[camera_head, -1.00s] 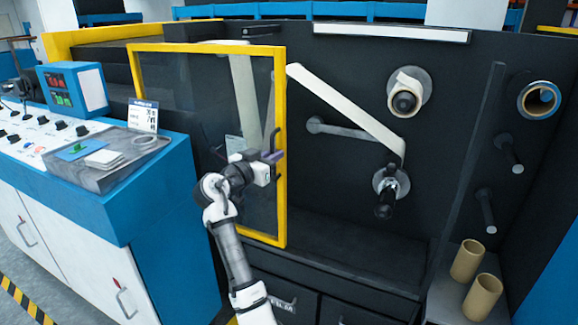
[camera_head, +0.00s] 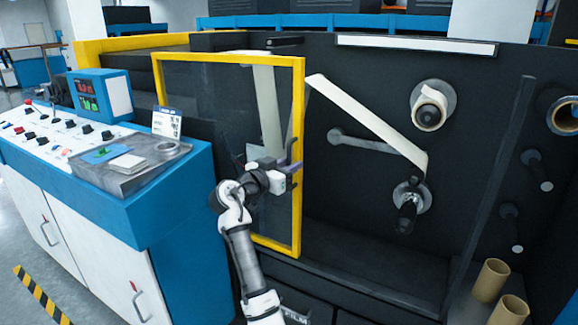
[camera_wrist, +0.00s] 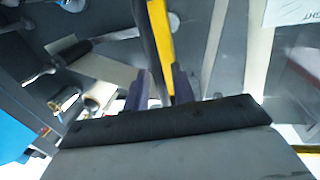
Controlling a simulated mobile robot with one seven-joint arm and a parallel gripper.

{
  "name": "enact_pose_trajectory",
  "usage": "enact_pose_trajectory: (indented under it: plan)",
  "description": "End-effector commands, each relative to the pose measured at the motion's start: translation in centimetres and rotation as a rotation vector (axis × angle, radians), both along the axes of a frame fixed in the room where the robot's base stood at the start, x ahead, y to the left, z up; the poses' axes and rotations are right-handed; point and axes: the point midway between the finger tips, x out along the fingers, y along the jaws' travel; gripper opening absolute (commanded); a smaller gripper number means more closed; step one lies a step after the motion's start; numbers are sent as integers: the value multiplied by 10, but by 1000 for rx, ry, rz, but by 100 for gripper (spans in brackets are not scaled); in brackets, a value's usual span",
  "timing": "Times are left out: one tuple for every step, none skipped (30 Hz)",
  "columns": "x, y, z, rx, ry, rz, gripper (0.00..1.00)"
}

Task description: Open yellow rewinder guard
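The rewinder guard (camera_head: 299,215) is a yellow frame with a clear, dark-looking pane, in front of the black machine in the head view. A dark upright handle (camera_head: 291,149) sits on its right edge. How far the guard stands out from the machine is hard to tell. My gripper (camera_head: 291,167) is at this handle, and its fingers appear shut on it. In the wrist view, the fingers of my gripper (camera_wrist: 159,88) lie on both sides of the dark handle (camera_wrist: 143,30), with the yellow guard edge (camera_wrist: 160,32) just beside it. The fingertip contact is partly hidden.
Right of the guard, rollers with a pale web (camera_head: 370,122) and a roll (camera_head: 429,112) are exposed. A blue control desk (camera_head: 150,205) stands close on the left. Cardboard cores (camera_head: 491,280) stand at lower right. Open floor (camera_head: 20,235) shows at far left.

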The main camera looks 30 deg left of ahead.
Motion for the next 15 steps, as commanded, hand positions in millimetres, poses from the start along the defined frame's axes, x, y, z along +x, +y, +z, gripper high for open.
enact_pose_trajectory:
  plan:
    - [-4, 2, -1, 0, -1, 2, 25]
    - [-7, 3, -1, 0, -1, 3, 25]
    - [-12, 4, -2, 0, -2, 4, 25]
    - [-17, 5, -2, 1, -2, 4, 25]
    - [-23, 6, -2, 2, -1, 5, 25]
    - [-31, 8, -2, 2, -1, 6, 25]
    - [-37, 9, -2, 1, -1, 5, 25]
    - [-44, 11, -3, 2, -1, 6, 25]
    - [-54, 12, -3, 2, -1, 5, 25]
    - [-61, 14, -3, 2, -1, 5, 25]
    - [-68, 15, -3, 1, -1, 5, 25]
    - [-77, 17, -2, 1, -1, 6, 25]
    - [-84, 18, -2, 2, -1, 6, 25]
    - [-90, 19, -2, 2, -1, 4, 25]
    - [-98, 21, -2, 2, -1, 4, 25]
